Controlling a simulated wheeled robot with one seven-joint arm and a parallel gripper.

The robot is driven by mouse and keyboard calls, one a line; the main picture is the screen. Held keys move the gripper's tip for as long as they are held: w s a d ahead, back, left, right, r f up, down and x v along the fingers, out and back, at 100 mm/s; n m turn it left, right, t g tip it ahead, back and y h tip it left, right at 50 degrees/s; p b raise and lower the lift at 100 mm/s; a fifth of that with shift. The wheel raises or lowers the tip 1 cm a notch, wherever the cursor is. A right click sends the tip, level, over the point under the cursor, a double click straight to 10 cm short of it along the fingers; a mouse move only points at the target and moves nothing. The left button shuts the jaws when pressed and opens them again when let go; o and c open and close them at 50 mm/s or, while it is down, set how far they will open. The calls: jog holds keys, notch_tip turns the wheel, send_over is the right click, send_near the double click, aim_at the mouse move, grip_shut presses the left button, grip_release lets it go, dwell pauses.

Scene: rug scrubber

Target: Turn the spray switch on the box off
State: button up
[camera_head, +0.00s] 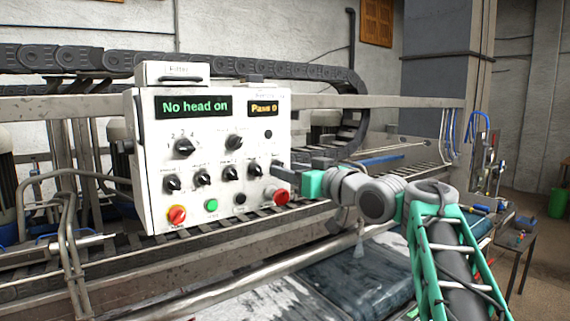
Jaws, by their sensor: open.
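The white control box (145,190) stands left of centre. Its front bears several black rotary switches; their small labels are too blurred to tell which is the spray switch. One row holds switches at left (172,183), middle-left (202,177), middle-right (230,173) and right (254,169). Larger selector knobs sit above at left (184,147) and right (234,143). My gripper (275,168) is open, at the panel's right edge, just right of the row's rightmost switch. Its fingers are seen nearly side-on, and I cannot tell whether they touch the box.
The box has a green display (194,106) reading "No head on" and an orange display (263,107). A red-yellow knob (177,215), green button (211,205) and red button (281,196) line the lower panel.

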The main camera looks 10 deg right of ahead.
jog(key=shift+x, duration=0.8)
jog(key=shift+c, duration=0.3)
grip_shut()
